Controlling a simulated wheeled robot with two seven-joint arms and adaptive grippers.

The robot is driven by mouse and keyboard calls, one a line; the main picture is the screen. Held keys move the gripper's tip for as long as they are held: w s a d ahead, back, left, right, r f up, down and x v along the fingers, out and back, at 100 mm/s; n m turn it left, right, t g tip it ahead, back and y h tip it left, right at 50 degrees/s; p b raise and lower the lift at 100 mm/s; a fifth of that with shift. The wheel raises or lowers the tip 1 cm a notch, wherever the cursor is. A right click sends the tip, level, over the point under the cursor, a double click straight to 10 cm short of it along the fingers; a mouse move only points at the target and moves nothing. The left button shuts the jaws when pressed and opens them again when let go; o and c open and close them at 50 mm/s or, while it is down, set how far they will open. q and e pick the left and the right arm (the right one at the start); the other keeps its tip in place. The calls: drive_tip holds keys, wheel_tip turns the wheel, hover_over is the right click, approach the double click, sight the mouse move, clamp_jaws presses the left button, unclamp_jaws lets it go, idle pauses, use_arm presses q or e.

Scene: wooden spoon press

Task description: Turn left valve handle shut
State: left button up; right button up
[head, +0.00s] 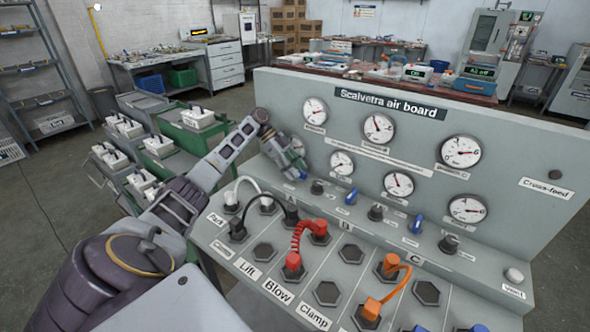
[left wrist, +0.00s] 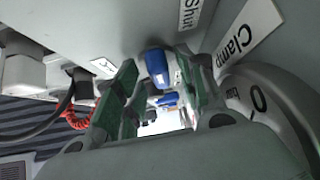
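My left gripper (head: 290,160) is at the left end of the air board, just in front of its upright panel. In the left wrist view its green-padded fingers (left wrist: 155,88) stand apart on either side of a blue valve handle (left wrist: 157,66). The handle lies close to the right-hand finger, with a gap to the left-hand one; contact cannot be made out. In the head view the gripper mostly hides this left handle. Two more blue handles, the middle one (head: 351,196) and the right one (head: 417,224), stand along the same row. My right gripper is not in view.
The air board (head: 510,120) carries several round gauges (head: 379,127) above the handles and dark knobs (head: 376,212) between them. Below are hexagonal sockets, a red coiled hose (head: 301,236), an orange hose (head: 396,267) and black and white leads. Carts with white boxes (head: 198,118) stand left.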

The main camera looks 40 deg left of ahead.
use_arm(q)
drive_tip(key=shift+a+r, duration=0.1)
drive_tip(key=shift+r, duration=0.1)
drive_tip(key=v, duration=1.1)
drive_tip(key=shift+a+r, duration=0.15)
drive_tip(key=shift+a, duration=0.1)
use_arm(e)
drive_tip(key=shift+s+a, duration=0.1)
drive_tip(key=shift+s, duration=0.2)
use_arm(q)
drive_tip(key=shift+s, duration=0.1)
drive_tip(key=shift+r, duration=0.1)
wheel_tip(320, 180, up, 21)
drive_tip(key=p, duration=2.1)
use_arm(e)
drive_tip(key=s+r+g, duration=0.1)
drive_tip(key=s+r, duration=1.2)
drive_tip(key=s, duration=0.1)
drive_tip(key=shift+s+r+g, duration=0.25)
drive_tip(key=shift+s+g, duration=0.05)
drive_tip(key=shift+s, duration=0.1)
use_arm(q)
drive_tip(key=shift+r+p, duration=0.45)
drive_tip(key=shift+p, duration=0.1)
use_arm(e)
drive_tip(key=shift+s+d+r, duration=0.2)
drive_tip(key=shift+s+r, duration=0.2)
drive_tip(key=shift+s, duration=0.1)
